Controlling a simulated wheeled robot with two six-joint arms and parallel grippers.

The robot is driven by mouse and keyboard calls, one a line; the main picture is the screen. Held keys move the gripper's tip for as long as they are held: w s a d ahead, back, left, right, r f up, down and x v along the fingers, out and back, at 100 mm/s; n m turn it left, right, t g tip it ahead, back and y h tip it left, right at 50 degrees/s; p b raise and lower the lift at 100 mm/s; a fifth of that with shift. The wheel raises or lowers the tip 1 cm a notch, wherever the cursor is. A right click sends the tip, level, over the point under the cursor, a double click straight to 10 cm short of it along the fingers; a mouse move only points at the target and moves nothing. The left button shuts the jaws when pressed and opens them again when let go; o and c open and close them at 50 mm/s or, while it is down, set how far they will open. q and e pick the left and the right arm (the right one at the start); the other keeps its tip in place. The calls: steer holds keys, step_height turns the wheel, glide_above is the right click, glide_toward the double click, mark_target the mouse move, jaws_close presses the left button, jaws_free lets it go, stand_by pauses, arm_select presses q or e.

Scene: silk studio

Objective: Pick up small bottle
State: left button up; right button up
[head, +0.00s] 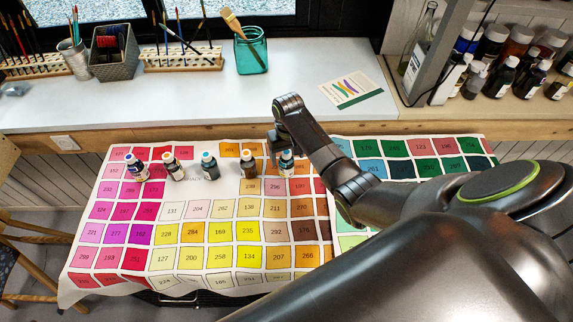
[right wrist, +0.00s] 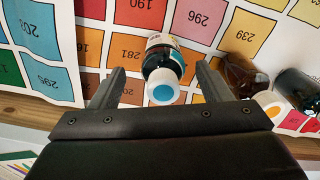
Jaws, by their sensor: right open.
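Several small bottles stand in a row along the back of the colour chart in the head view. The rightmost small bottle (head: 287,163), dark teal with a white cap, is under my right gripper (head: 279,159). In the right wrist view this small bottle (right wrist: 163,75) shows its white cap with a blue top between the open fingers of my right gripper (right wrist: 158,82). I see a gap on both sides of it. The other bottles are a brown one (head: 248,168), a teal one (head: 209,164), a dark one (head: 174,166) and a purple-labelled one (head: 137,168). My left gripper is not in view.
The brown bottle (right wrist: 241,75) stands close beside the right gripper's finger. The numbered colour chart (head: 195,233) covers the table. Behind is a white counter (head: 290,100) with brush racks, a teal jar (head: 251,52) and a card (head: 351,89). More bottles stand at the far right.

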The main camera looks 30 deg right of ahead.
mark_target(287, 162)
steer(key=shift+a+f, duration=0.15)
steer(key=shift+f, duration=1.75)
steer(key=c, duration=1.1)
